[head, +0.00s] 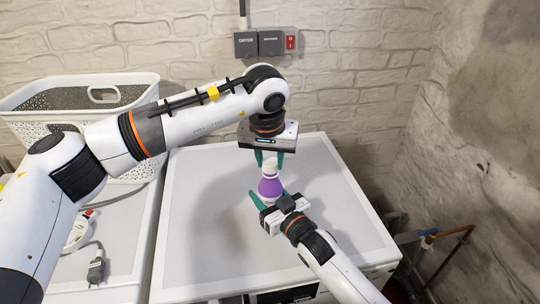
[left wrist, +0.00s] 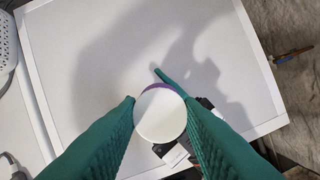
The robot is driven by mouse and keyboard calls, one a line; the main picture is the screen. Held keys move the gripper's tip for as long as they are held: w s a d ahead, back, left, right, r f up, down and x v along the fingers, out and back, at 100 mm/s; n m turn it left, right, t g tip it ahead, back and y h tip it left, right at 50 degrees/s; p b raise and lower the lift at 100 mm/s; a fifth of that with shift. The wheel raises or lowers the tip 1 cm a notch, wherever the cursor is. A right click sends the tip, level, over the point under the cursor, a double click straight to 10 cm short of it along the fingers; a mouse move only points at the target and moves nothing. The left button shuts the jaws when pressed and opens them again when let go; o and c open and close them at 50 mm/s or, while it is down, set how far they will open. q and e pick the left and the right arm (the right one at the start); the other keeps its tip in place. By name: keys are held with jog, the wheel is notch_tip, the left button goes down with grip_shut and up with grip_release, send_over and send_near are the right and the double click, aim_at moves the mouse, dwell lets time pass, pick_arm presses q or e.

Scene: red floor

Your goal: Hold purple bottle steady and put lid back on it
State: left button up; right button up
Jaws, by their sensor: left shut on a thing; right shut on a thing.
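The purple bottle (head: 270,187) stands upright above the white worktop near the middle of the head view. My right gripper (head: 271,198) is shut around its lower part, with green fingers on either side. My left gripper (head: 269,160) points straight down over the bottle and is shut on the white lid (left wrist: 160,115), which shows as a round disc between the green fingers in the left wrist view. A thin purple rim of the bottle (left wrist: 158,87) shows behind the lid. The lid is right at the bottle's top; I cannot tell whether they touch.
A white perforated laundry basket (head: 75,110) stands at the back left. A cable with a plug (head: 96,268) lies at the left. A switch box (head: 265,42) is on the brick wall. The white worktop (head: 205,200) is clear around the bottle.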

pick_arm(q)
jog(key=shift+f, duration=0.2)
jog(key=m, duration=0.3)
jog(key=m+h, duration=0.1)
jog(key=m, duration=0.2)
jog(key=shift+w+a+g+h, duration=0.1)
jog(key=shift+g+h, duration=0.2)
jog(key=shift+g, duration=0.1)
jog(key=o, duration=0.9)
jog(key=shift+r, duration=0.1)
